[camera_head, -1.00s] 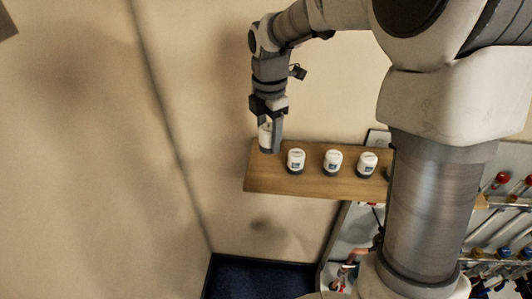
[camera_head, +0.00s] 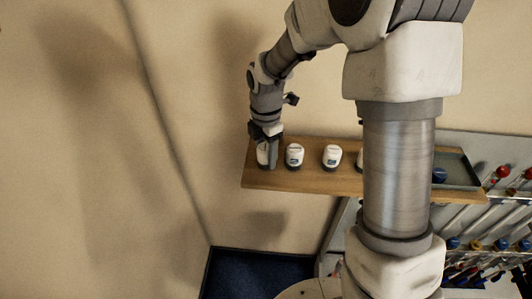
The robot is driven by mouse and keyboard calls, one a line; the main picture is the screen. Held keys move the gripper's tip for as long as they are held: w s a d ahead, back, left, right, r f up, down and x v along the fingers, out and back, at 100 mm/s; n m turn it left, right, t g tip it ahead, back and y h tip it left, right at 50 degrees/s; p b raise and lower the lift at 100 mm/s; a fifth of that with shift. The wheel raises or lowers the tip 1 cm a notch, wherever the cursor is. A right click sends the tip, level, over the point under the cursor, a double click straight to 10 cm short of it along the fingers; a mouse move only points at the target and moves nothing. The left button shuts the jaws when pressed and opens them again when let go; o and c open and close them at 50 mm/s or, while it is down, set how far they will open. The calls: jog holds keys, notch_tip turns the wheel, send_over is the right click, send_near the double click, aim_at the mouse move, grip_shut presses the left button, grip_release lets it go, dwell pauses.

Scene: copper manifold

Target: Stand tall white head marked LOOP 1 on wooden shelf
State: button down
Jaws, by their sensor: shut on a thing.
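The wooden shelf (camera_head: 330,181) runs along the wall. My gripper (camera_head: 268,159) is at the shelf's left end, pointing down and shut on a white head (camera_head: 262,154) with a dark base. This head is upright and its base is at or very near the shelf top; I cannot tell whether it touches. The gripper hides part of it and its marking cannot be read. Two similar white heads, one left (camera_head: 294,155) and one right (camera_head: 332,156), stand on the shelf to its right. A third (camera_head: 360,158) is partly hidden behind my arm.
A grey tray (camera_head: 464,172) with a blue item (camera_head: 439,175) is at the shelf's right end. Below right is a manifold with red-capped (camera_head: 502,172) and blue-capped pipes. A dark blue mat (camera_head: 250,275) lies on the floor. The wall is close on the left.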

aim_at(266, 146)
jog(key=shift+f, duration=0.2)
jog(key=shift+c, duration=1)
grip_release()
notch_tip(266, 146, up, 12)
jog(key=shift+f, duration=0.1)
jog(key=shift+s+r, duration=0.1)
jog(key=shift+r, duration=0.25)
jog(key=s+d+r+m+t, duration=0.2)
jog(key=s+d+m, duration=0.1)
jog(key=s+m, duration=0.3)
jog(key=s+d+r+m+t, duration=0.1)
jog(key=s+d+r+m, duration=0.2)
jog(key=s+m, duration=0.4)
jog(key=s+d+r+m+t, duration=0.2)
jog(key=s+d+m, duration=0.1)
jog(key=s+m, duration=0.4)
jog(key=m, duration=0.3)
jog(key=shift+s+r+m+t, duration=0.15)
jog(key=shift+r+m+t, duration=0.15)
jog(key=shift+r+m, duration=0.1)
